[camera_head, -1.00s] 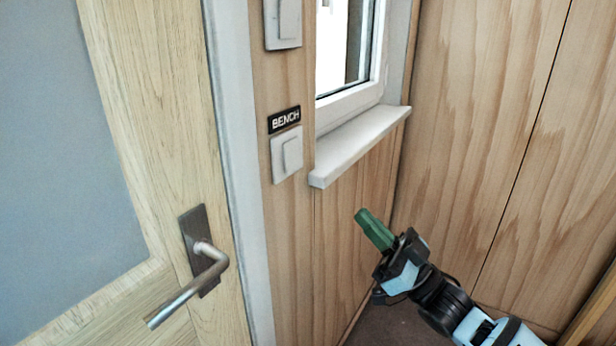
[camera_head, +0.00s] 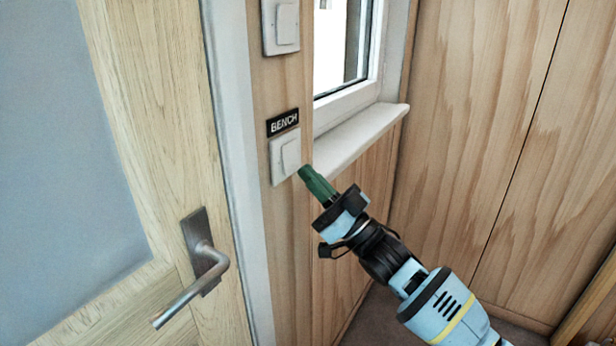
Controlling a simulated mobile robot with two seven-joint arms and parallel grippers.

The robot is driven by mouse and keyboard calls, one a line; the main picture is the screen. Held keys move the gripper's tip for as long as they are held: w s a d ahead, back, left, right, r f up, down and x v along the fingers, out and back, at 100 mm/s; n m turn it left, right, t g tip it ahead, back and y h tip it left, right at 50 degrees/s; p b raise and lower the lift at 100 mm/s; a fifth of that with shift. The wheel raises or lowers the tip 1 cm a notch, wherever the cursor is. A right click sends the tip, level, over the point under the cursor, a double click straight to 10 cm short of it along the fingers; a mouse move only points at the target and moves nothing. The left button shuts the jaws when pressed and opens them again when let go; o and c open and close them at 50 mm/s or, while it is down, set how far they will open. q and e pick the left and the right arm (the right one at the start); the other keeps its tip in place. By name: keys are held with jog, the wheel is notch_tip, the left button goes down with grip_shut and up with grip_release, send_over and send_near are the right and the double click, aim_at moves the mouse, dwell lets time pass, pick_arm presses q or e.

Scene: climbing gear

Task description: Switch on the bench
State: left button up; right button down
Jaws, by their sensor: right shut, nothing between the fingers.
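A white wall switch (camera_head: 284,156) sits on the narrow wood panel, under a black label (camera_head: 283,122) reading BENCH. My right gripper (camera_head: 304,173) has green fingers, shut and empty. Its tips are at the lower right edge of the switch in the picture. I cannot tell whether they touch it. The switch's rocker shows almost whole. My left gripper is not in view.
Another white switch (camera_head: 282,24) is higher on the same panel. A window sill (camera_head: 358,142) juts out just right of the BENCH switch, behind my gripper. A door with a metal handle (camera_head: 205,265) is at the left.

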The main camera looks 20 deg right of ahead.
jog(key=shift+w+a+f, duration=0.1)
jog(key=shift+w+a, duration=0.25)
jog(key=shift+w, duration=0.1)
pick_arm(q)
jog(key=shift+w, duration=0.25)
